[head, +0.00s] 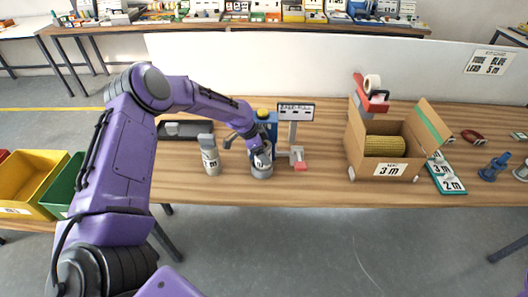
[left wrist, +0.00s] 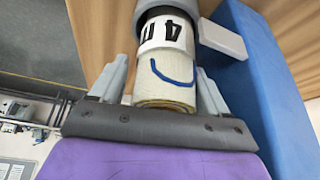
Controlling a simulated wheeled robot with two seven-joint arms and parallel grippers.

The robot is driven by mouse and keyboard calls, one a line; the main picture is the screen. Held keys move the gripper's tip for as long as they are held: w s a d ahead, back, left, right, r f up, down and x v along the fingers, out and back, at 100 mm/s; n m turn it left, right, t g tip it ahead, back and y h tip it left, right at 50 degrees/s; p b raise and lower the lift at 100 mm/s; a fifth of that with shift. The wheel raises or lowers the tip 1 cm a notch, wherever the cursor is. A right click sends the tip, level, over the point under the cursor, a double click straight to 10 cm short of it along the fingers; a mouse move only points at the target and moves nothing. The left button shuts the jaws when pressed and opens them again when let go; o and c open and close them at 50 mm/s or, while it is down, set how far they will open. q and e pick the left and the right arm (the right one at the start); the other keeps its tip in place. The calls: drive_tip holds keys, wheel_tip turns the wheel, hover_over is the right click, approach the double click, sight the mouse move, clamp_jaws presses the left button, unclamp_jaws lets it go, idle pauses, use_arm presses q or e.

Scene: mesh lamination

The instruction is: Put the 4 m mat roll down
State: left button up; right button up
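The 4 m mat roll (left wrist: 165,65) is a pale roll with a white "4 M" label and a blue curved mark, in the left wrist view. My left gripper (left wrist: 165,90) has a grey finger on each side of it, close against its sides, and looks shut on it. In the head view my left gripper (head: 262,150) points down over the upright grey roll (head: 262,172) near the table's middle. Its lower end is at or just above the table; I cannot tell whether it touches. My right gripper is not in view.
A similar upright roll (head: 210,158) stands to the left. A blue block (left wrist: 258,75) and a post with a sign (head: 293,130) stand close by.

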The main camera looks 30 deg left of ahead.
use_arm(q)
drive_tip(key=b+v, duration=0.3)
drive_tip(key=v, duration=0.8)
drive_tip(key=shift+r, duration=0.4)
